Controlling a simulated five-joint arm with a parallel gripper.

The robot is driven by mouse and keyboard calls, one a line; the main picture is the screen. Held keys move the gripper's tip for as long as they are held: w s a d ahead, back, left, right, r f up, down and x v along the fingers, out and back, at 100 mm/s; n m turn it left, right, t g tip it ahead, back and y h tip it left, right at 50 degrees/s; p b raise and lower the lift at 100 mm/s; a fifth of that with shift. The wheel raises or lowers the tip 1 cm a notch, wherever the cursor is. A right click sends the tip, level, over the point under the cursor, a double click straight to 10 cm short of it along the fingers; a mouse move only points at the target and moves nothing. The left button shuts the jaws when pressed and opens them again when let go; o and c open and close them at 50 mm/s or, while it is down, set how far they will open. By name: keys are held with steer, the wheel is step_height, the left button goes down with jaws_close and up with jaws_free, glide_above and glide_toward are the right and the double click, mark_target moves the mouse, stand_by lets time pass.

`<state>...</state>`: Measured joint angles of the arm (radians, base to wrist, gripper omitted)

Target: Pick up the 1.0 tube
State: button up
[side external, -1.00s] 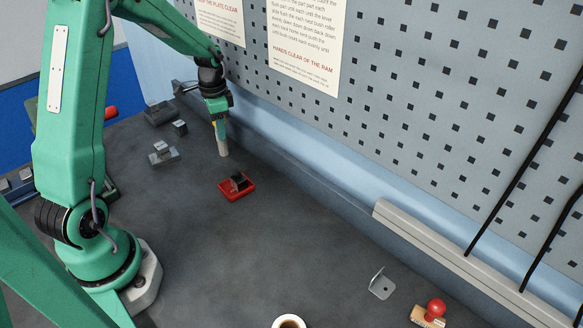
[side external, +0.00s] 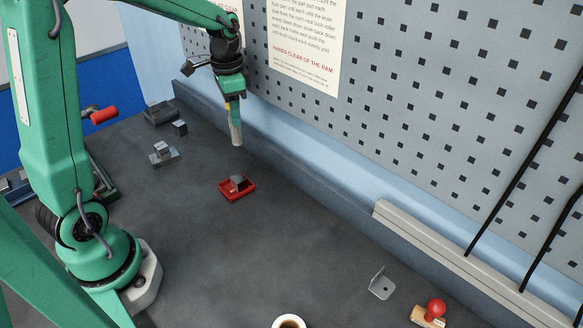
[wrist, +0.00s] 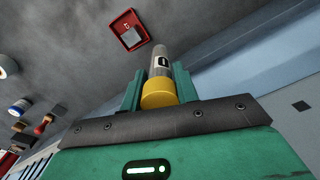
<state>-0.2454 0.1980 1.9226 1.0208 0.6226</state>
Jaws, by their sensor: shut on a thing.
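A grey tube (wrist: 161,62) with a yellow end and a dark label is between the fingers of my gripper (wrist: 158,92) in the wrist view. The label's marking is too small to read surely. In the side view the tube (side external: 236,132) hangs upright below my gripper (side external: 231,106), above the bench and behind the red tray. My gripper is shut on the tube near its yellow end. The tube's lower end is clear of the bench.
A small red tray (side external: 224,195) holding a grey block (side external: 239,183) lies in front of the tube. Grey metal blocks (side external: 163,154) stand at left. A pegboard wall (side external: 430,110) rises behind. A bracket (side external: 382,285) and red-knobbed stamp (side external: 430,311) lie at right. The middle bench is clear.

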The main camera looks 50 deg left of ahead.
steer(key=shift+s+d+r, duration=0.1)
steer(key=shift+d+r, duration=0.25)
steer(key=shift+d, duration=0.25)
steer(key=shift+s+d+r, duration=0.1)
steer(key=shift+d+r, duration=0.25)
steer(key=shift+d, duration=0.2)
steer(key=shift+w, duration=0.1)
